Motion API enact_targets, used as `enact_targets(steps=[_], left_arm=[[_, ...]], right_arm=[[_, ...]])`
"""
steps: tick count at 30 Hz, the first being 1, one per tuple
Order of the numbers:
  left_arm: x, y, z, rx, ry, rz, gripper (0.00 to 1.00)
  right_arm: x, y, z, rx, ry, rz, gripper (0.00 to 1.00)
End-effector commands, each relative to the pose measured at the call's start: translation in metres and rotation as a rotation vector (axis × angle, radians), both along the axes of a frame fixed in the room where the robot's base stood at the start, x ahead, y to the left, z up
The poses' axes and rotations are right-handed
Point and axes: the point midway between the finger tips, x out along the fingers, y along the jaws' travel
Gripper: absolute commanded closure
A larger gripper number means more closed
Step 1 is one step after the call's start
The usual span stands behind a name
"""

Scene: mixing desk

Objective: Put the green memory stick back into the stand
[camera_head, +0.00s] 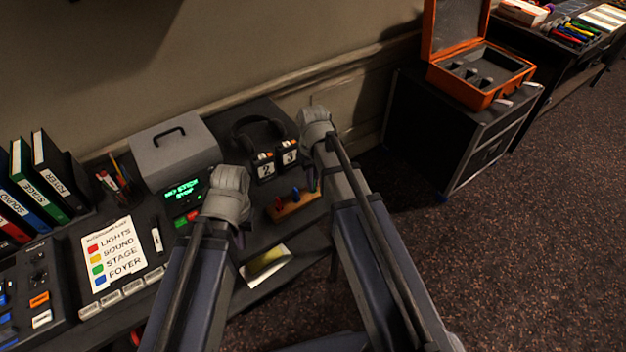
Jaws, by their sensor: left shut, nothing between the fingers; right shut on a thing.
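The wooden stand (299,206) lies on the desk between my two arms. A red stick (278,203) and a blue stick (296,194) stand upright in it. A thin green sliver, which looks like the green memory stick (315,185), shows at the stand's right end beside my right arm. My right gripper (312,168) is shut on it, its fingers mostly hidden by my wrist and arm. I cannot tell whether the stick is seated in the stand. My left gripper (239,236) is shut and empty, left of the stand; its fingertips are largely hidden.
Headphones (240,137) and two numbered packs (265,168) sit behind the stand. An open orange case (484,97) is on a black crate further right.

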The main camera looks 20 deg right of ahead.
Motion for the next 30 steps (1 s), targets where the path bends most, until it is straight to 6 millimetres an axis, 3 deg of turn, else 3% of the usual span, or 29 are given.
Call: enact_targets(steps=[22, 23, 30], left_arm=[[0.0, 0.0, -0.011, 0.0, 0.0, 0.0, 1.0], [0.0, 0.0, -0.01, 0.0, 0.0, 0.0, 1.0], [0.0, 0.0, -0.01, 0.0, 0.0, 0.0, 1.0]], right_arm=[[0.0, 0.0, -0.011, 0.0, 0.0, 0.0, 1.0], [0.0, 0.0, -0.01, 0.0, 0.0, 0.0, 0.87], [0.0, 0.0, -0.01, 0.0, 0.0, 0.0, 0.6]])
